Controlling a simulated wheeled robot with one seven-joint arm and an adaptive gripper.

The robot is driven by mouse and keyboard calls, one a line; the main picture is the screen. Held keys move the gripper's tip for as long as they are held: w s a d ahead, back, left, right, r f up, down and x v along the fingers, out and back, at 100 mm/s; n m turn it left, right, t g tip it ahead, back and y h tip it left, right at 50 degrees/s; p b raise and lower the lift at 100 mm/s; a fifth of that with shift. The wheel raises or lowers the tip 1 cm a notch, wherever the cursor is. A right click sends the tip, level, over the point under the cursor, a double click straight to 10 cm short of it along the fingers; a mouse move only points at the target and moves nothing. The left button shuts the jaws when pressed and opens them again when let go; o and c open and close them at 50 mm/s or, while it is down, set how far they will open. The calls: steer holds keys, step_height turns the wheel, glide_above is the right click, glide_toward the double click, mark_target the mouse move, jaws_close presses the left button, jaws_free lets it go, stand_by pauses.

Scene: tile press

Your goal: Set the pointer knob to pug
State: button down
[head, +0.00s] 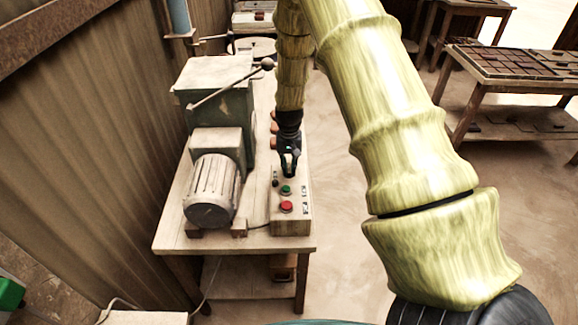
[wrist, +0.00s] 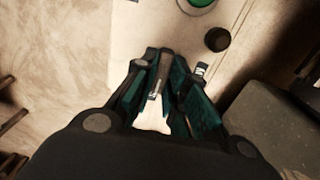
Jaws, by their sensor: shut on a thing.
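The control box (head: 297,225) lies along the right side of the bench. My gripper (head: 289,170) points down at its upper face, and its fingers (wrist: 165,95) are shut on the pointer knob. In the wrist view a narrow grey piece of the pointer knob (wrist: 158,80) shows between the fingers; the rest is hidden by them. A small white label with dark letters (wrist: 201,69) is just right of the fingers, partly covered. I cannot read which way the pointer faces, nor the word pug.
A green button (head: 286,189) and a red button (head: 286,207) sit on the box near my gripper. A small dark round knob (wrist: 216,39) is close by. The press with its motor (head: 212,190) and lever (head: 225,88) stands left. Open floor (head: 345,260) lies right of the bench.

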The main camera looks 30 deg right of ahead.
mark_target(289, 167)
stand_by(0.3)
steer(key=c, duration=1.4)
jaws_free()
steer(key=shift+c, duration=0.2)
steer(key=shift+r, duration=0.1)
step_height(289, 167, up, 12)
